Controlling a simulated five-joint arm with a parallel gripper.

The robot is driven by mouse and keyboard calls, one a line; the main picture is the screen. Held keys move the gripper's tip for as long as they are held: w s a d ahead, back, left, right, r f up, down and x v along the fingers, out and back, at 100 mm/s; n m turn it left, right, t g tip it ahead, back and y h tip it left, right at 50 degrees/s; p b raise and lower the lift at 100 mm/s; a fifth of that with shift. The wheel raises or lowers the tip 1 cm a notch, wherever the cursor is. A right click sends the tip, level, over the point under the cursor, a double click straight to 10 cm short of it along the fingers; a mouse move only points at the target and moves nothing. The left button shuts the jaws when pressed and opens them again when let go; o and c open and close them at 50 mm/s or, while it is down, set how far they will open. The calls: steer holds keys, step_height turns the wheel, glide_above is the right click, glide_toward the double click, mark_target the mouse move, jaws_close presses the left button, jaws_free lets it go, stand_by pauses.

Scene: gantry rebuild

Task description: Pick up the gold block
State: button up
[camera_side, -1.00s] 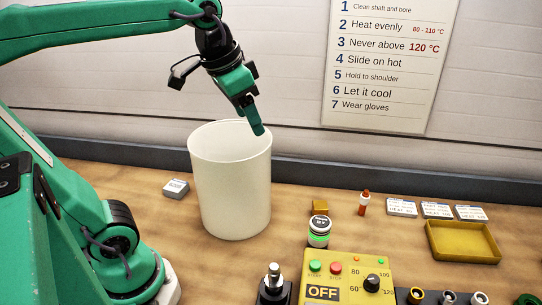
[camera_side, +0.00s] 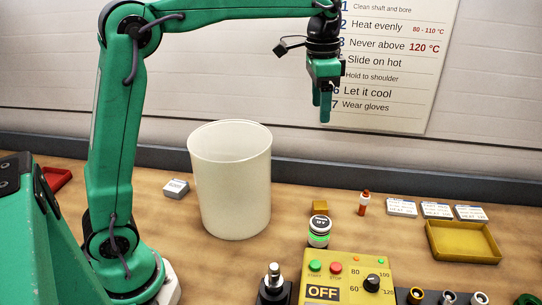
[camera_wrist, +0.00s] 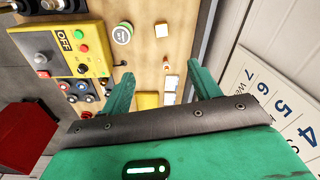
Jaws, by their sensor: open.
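The gold block (camera_side: 320,207) is a small cube on the wooden bench, just behind a small jar with a green band (camera_side: 319,232). In the wrist view it shows as a pale, bright square (camera_wrist: 162,30) near the top, right of the jar (camera_wrist: 122,33). My gripper (camera_side: 321,116) is open and empty, high above the bench with its fingers pointing down. In the side view it appears above the block, with a large gap. In the wrist view the block lies beyond the fingertips (camera_wrist: 163,84), toward the picture's top.
A tall white bin (camera_side: 230,185) stands left of the block. A small orange-red bottle (camera_side: 364,203) stands close to the block's right.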

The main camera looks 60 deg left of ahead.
steer(key=shift+w+f, duration=1.1)
steer(key=shift+w, duration=0.55)
glide_toward(321, 205)
steer(key=shift+m+g, duration=0.4)
steer(key=f, duration=1)
steer(key=shift+w+a+f, duration=0.1)
steer(key=shift+w+f, duration=0.15)
steer(key=shift+w, duration=0.1)
jaws_close()
steer(key=shift+r, duration=0.15)
steer(key=shift+r, duration=4.95)
